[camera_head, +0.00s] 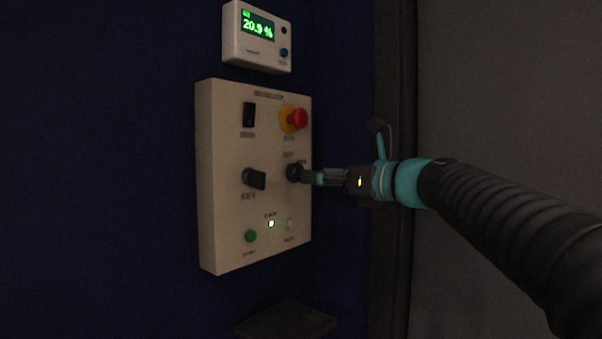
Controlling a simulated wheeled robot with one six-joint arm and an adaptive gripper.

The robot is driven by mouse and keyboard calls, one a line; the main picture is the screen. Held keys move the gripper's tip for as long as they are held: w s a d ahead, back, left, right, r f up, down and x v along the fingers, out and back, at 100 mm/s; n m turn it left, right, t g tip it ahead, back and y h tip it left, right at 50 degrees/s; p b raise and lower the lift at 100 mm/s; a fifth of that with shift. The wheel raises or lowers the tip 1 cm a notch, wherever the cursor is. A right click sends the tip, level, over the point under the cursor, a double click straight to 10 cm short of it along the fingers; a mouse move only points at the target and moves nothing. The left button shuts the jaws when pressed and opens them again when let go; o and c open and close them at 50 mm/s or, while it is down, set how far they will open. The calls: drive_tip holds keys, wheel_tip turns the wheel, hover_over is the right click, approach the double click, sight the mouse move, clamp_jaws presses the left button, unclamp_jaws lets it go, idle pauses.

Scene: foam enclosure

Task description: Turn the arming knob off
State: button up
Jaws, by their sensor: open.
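The control panel (222,200) is a pale box on the dark blue wall. A dark round knob (293,172) sits at its right side, below the red emergency button. The small label above it is too blurred to read fully. My gripper (312,177) reaches in from the right with its fingertips at this knob; the fingers partly cover it, and I cannot tell whether they touch it. The gripper is open. A second black knob (255,178), labelled KEY, is to the left, apart from my gripper.
A red button on a yellow base (298,118) is just above my gripper. A black rocker switch (249,115), a green button (251,236) and a lit green lamp (271,224) are on the panel. A display (258,40) reading 20.9 % hangs above. A dark ledge (285,320) is below.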

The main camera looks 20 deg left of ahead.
sight(294, 172)
drive_tip(key=shift+p+x, duration=0.3)
drive_tip(key=shift+x, duration=2.5)
drive_tip(key=shift+d, duration=0.1)
drive_tip(key=c, duration=1.1)
